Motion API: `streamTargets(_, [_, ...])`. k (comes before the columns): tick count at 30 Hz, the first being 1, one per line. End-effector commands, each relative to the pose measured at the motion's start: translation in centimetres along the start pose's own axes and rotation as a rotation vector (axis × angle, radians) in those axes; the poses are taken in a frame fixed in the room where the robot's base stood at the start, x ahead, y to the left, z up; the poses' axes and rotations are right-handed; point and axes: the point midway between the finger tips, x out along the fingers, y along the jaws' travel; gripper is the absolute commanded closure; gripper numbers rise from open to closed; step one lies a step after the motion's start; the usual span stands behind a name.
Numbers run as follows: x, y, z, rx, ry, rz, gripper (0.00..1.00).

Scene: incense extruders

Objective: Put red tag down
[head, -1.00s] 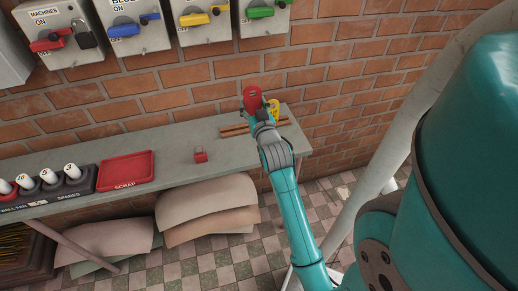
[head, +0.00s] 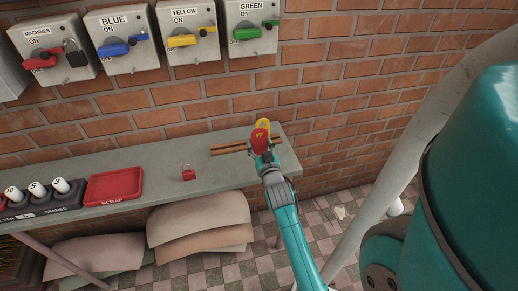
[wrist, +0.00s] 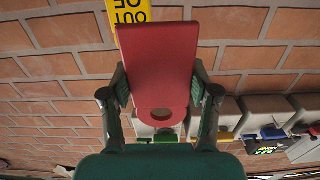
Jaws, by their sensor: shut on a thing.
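The red tag (head: 260,136) is held up by my gripper (head: 262,148) above the right end of the grey bench. In the wrist view the red tag (wrist: 156,60) is a flat plate with a round hole at its lower end, and the two fingers (wrist: 157,92) are closed on its side edges. A yellow tag (head: 264,122) with black lettering is just behind the red tag and partly hidden by it. The yellow tag also shows at the top of the wrist view (wrist: 131,12).
Thin wooden strips (head: 228,148) lie on the grey bench (head: 160,169). A small red padlock (head: 188,174), a red scrap tray (head: 115,185) and a spares rack (head: 42,201) stand to the left. Several lever switch boxes (head: 188,24) hang on the brick wall.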

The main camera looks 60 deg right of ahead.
Motion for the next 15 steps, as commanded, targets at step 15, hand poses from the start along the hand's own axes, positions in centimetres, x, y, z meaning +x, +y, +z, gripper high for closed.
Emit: streamTargets(15, [0.0, 0.0, 2.2, 0.001, 0.000, 0.000, 0.73])
